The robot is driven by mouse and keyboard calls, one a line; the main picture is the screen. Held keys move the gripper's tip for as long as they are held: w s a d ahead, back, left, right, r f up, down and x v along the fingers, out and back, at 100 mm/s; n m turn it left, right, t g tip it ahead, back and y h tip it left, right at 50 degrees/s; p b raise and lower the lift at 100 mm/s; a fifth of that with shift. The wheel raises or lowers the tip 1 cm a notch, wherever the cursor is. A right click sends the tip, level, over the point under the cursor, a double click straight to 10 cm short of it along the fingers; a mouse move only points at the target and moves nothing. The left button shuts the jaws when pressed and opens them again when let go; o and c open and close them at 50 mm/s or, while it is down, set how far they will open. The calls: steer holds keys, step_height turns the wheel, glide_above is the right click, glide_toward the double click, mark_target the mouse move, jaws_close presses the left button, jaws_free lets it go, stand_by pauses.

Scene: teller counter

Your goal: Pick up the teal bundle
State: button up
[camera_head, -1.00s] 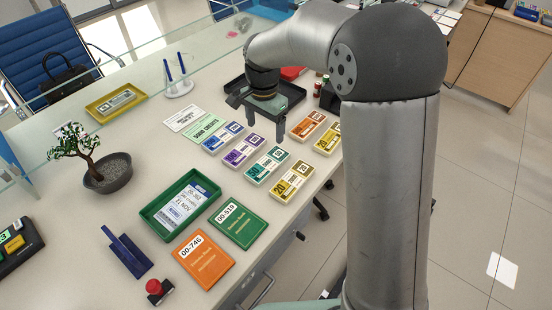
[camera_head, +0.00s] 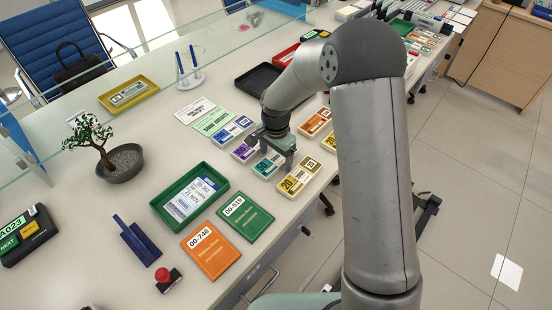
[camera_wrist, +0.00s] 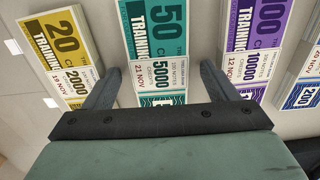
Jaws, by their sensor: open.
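The teal bundle (camera_head: 264,169) is a flat stack of notes marked 50 with a paper band, lying on the counter between the purple bundle (camera_head: 240,152) and the yellow bundle (camera_head: 293,184). My gripper (camera_head: 273,152) is open just over it and hides its far end. In the wrist view the teal bundle (camera_wrist: 156,40) lies between my open fingers (camera_wrist: 160,85), with one finger toward the yellow side and one toward the purple side. The palm hides its near end in that view. I cannot tell how high the fingertips are above the counter.
An orange bundle (camera_head: 317,122) and a blue bundle (camera_head: 232,129) lie close by. A green tray (camera_head: 218,174) with a slip, a green booklet (camera_head: 246,217) and an orange booklet (camera_head: 211,250) lie nearer. Gaps between the bundles are narrow.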

steer(key=shift+f, duration=0.1)
steer(key=c, duration=1.1)
